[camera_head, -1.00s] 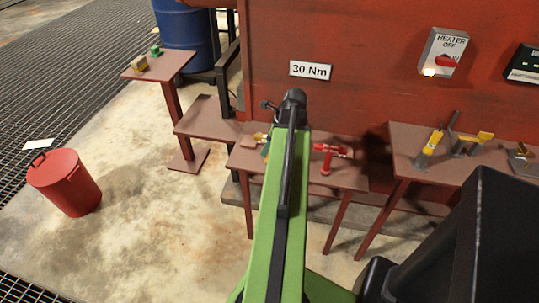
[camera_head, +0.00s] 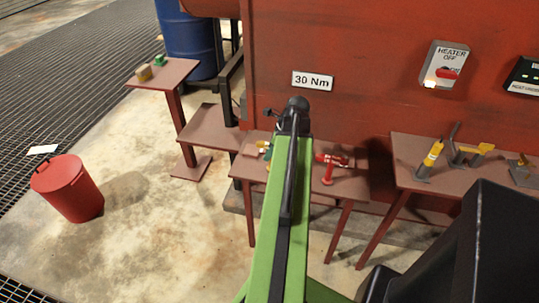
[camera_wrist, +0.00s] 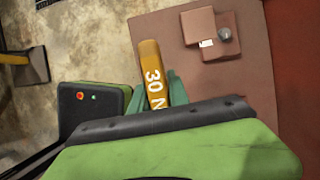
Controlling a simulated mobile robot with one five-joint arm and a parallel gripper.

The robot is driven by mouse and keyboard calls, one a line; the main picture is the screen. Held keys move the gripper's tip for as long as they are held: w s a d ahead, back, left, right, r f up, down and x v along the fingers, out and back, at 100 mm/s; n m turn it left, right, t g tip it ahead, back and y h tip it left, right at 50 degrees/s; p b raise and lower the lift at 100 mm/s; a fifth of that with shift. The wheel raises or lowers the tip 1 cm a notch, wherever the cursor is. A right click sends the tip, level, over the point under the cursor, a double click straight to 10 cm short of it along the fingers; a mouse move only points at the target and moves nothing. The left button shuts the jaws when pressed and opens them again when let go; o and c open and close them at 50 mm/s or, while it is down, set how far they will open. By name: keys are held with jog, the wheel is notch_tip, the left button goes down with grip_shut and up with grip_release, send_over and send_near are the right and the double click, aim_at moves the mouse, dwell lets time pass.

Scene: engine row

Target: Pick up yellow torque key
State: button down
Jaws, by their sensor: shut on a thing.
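The yellow torque key (camera_wrist: 152,72) stands out between my gripper's green fingers in the wrist view, with "30 N" lettering visible and its lower end hidden by the gripper. My gripper (camera_wrist: 161,90) is shut on it. In the head view my green arm hides most of the gripper; a bit of yellow (camera_head: 262,144) and a teal finger show left of the arm, over the small brown table (camera_head: 350,186). I cannot tell from this how far the key is above the table.
A red tool (camera_head: 329,164) stands on the small table, right of my arm. A brown block with a grey knob (camera_wrist: 225,34) lies on the table in the wrist view. A right table (camera_head: 405,160) holds yellow and grey tools. A red bin (camera_head: 67,188) stands on open floor at left.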

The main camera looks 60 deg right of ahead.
notch_tip(320, 180, up, 3)
jog(key=shift+r+p, duration=0.1)
jog(key=shift+p, duration=1.05)
jog(key=s+d+r+p, duration=0.6)
jog(key=s, duration=0.3)
jog(key=shift+s+d+r, duration=0.25)
jog(key=shift+d, duration=0.1)
